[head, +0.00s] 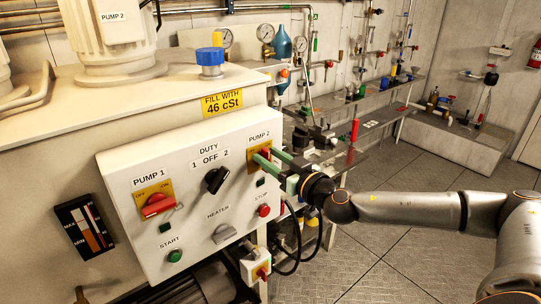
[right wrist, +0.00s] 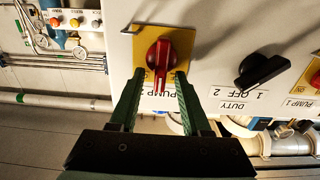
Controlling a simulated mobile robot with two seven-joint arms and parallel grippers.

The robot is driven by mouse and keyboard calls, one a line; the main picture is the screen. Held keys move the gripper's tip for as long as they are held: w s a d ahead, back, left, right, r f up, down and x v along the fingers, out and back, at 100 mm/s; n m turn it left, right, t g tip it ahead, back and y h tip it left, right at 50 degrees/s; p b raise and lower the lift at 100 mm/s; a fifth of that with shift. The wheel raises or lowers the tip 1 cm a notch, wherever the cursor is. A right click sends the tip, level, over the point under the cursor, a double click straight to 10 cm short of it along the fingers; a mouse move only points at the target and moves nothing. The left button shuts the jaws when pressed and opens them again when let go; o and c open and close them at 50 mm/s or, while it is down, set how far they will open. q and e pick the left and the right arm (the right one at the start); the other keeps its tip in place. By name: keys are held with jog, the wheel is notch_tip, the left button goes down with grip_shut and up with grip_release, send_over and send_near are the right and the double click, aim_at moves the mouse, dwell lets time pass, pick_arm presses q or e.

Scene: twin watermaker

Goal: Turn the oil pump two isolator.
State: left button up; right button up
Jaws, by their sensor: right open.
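The oil pump two isolator is a red rotary knob on a yellow plate, under the "PUMP 2" label on the white control panel (head: 190,225). In the head view its plate (head: 253,164) is partly hidden by my right gripper (head: 268,156). In the right wrist view, which is upside down, the red knob (right wrist: 165,55) fills the middle, its handle pointing toward the gripper's base in the picture. My right gripper (right wrist: 157,77) is open, its green fingers on either side of the knob handle. I cannot tell whether they touch it. My left gripper is not in view.
The panel also carries the red pump 1 isolator (head: 158,204), black duty switch (head: 216,180), heater knob (head: 224,233), green start button (head: 175,256) and red stop button (head: 264,210). A bench (head: 375,115) with valves stands behind my right arm. The floor (head: 390,240) is clear.

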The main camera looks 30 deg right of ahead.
grip_shut()
dwell(0.3)
dwell(0.3)
